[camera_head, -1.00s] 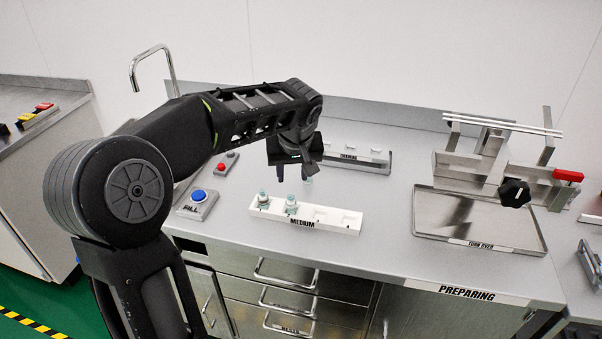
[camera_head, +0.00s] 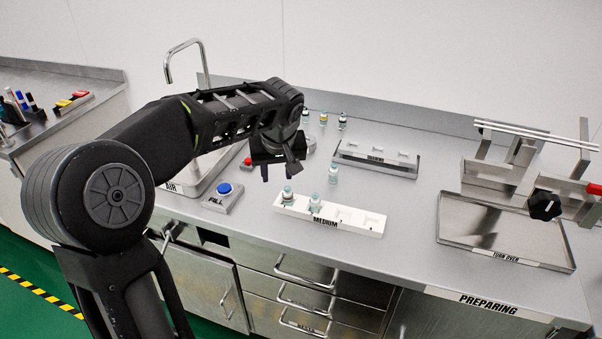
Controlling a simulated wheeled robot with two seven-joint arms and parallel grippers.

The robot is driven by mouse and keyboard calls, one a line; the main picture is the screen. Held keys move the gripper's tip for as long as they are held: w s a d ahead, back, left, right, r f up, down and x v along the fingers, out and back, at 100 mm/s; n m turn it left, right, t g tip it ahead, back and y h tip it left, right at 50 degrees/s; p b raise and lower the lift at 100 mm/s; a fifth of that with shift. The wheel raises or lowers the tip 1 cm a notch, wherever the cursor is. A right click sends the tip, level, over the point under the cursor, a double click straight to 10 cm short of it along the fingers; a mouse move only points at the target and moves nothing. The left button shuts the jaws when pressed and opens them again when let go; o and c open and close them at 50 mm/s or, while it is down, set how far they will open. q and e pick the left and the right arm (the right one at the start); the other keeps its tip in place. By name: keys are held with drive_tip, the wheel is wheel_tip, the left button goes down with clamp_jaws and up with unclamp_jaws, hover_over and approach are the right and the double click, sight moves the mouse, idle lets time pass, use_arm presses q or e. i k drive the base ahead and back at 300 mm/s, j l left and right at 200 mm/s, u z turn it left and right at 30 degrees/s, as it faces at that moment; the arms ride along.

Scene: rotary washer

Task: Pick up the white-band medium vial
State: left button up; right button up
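The white MEDIUM rack (camera_head: 375,223) holds two small clear vials with greenish caps, one at its left end (camera_head: 287,196) and one beside it (camera_head: 315,204). A third similar vial (camera_head: 333,175) stands on the counter just behind the rack. Band colours on these vials are too small to tell. My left gripper (camera_head: 276,175) is above the counter behind the rack's left end, pointing down. Its fingers are apart with nothing seen between them. It is left of the third vial and clear of it. My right gripper is out of view.
Several dark-capped vials (camera_head: 323,119) stand at the back, partly beside my arm. A training-type rack (camera_head: 375,158) lies behind. A blue FILL button (camera_head: 224,189) is left of the rack. A metal tray (camera_head: 500,240) and a stand with a black knob (camera_head: 544,205) are at right.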

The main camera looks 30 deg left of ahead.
sight(333, 172)
drive_tip(key=u, duration=0.85)
